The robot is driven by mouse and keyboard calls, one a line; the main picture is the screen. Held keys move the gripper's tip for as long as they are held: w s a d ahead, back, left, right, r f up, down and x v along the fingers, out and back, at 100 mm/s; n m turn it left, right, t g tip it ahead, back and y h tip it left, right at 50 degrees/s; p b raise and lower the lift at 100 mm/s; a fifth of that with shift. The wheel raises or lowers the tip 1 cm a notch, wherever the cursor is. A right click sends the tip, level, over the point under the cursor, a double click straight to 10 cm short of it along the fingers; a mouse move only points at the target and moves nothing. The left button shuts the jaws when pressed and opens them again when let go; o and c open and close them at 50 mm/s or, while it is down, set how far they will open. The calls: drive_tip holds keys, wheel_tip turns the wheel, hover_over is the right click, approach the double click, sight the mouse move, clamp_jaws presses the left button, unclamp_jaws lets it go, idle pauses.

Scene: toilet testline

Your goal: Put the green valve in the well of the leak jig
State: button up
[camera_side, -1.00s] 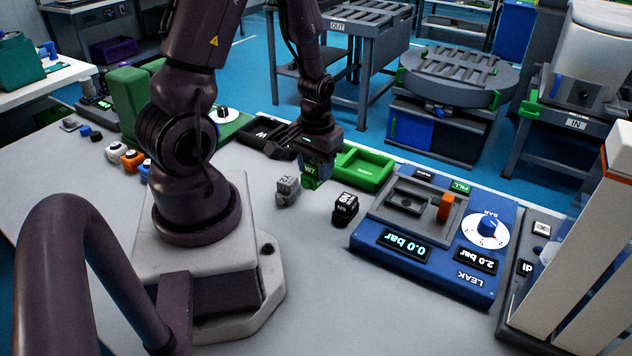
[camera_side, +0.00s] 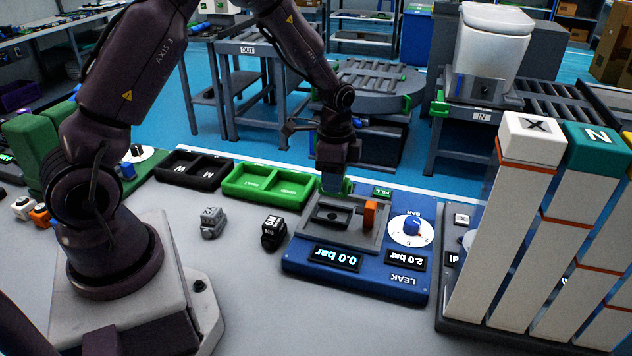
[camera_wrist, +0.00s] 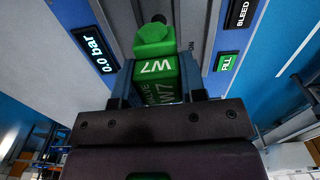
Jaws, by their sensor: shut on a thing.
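The green valve, marked W7 in the wrist view (camera_wrist: 160,75), is gripped between the two fingers of my gripper (camera_wrist: 158,92). In the side view my gripper (camera_side: 336,184) holds the valve (camera_side: 346,187) above the back edge of the leak jig (camera_side: 356,262). The jig is blue with a grey top plate, and its dark well (camera_side: 331,215) shows in front of and slightly left of the gripper. The jig displays read 0.0 bar and 2.0 bar. Whether the valve touches the jig is hard to tell, but it appears raised above it.
An orange block (camera_side: 370,213) stands on the jig's plate, right of the well. Tall lettered columns (camera_side: 520,190) stand at right.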

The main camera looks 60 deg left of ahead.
sight(332, 217)
drive_tip(key=shift+s+f+m, duration=0.1)
drive_tip(key=shift+f+m, duration=0.1)
drive_tip(key=shift+m, duration=0.1)
drive_tip(key=shift+f, duration=3.05)
drive_tip(key=shift+f, duration=0.25)
drive_tip(key=o, duration=1.1)
